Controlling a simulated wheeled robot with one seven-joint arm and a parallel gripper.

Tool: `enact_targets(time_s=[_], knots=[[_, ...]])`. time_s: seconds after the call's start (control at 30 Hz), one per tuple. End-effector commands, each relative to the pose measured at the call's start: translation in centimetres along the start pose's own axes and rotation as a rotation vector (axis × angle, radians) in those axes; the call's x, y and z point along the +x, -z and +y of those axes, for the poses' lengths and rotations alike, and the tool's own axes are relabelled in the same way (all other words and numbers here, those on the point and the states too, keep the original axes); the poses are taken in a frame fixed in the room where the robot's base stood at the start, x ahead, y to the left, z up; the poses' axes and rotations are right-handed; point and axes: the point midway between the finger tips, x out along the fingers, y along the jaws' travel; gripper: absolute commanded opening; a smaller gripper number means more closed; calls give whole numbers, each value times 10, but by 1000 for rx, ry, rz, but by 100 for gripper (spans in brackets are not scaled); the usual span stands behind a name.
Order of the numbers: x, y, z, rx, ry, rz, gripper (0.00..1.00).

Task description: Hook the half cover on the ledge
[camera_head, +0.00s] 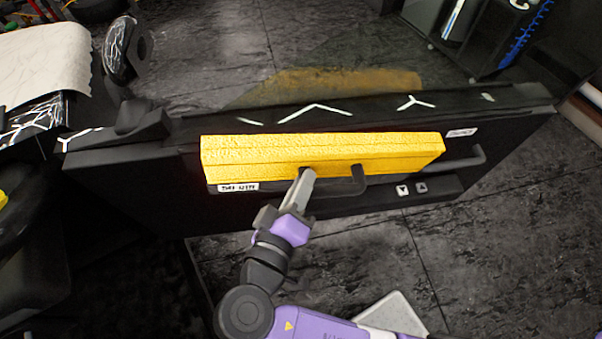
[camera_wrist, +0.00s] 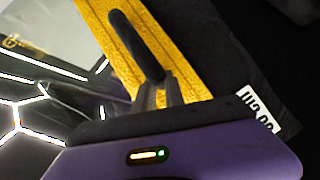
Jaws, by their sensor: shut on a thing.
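The half cover, a long yellow textured block (camera_head: 320,152), lies lengthwise along the inner side of the black door panel, just below the panel's top ledge (camera_head: 360,111). A black bar handle (camera_head: 345,184) shows at its lower side; the wrist view shows the handle (camera_wrist: 135,45) over the yellow surface (camera_wrist: 112,38). My gripper (camera_head: 306,176) reaches up from below, its fingers (camera_wrist: 160,90) closed at the handle's end. The fingertips are partly hidden. I cannot tell whether the cover's far edge is hooked over the ledge.
The door panel (camera_head: 120,190) spans the middle, with a second black handle (camera_head: 470,160) at right and a mirror (camera_head: 118,50) at left. Clear glass with a brownish patch (camera_head: 350,80) rises behind the ledge. A white cloth-like sheet (camera_head: 45,65) lies at upper left.

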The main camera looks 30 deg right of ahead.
Motion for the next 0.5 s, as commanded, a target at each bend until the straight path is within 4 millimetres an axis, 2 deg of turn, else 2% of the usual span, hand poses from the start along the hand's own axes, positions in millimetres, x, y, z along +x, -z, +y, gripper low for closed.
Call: enact_targets(time_s=[0.5], knots=[[-23,-16,1,0,-1,0,0]])
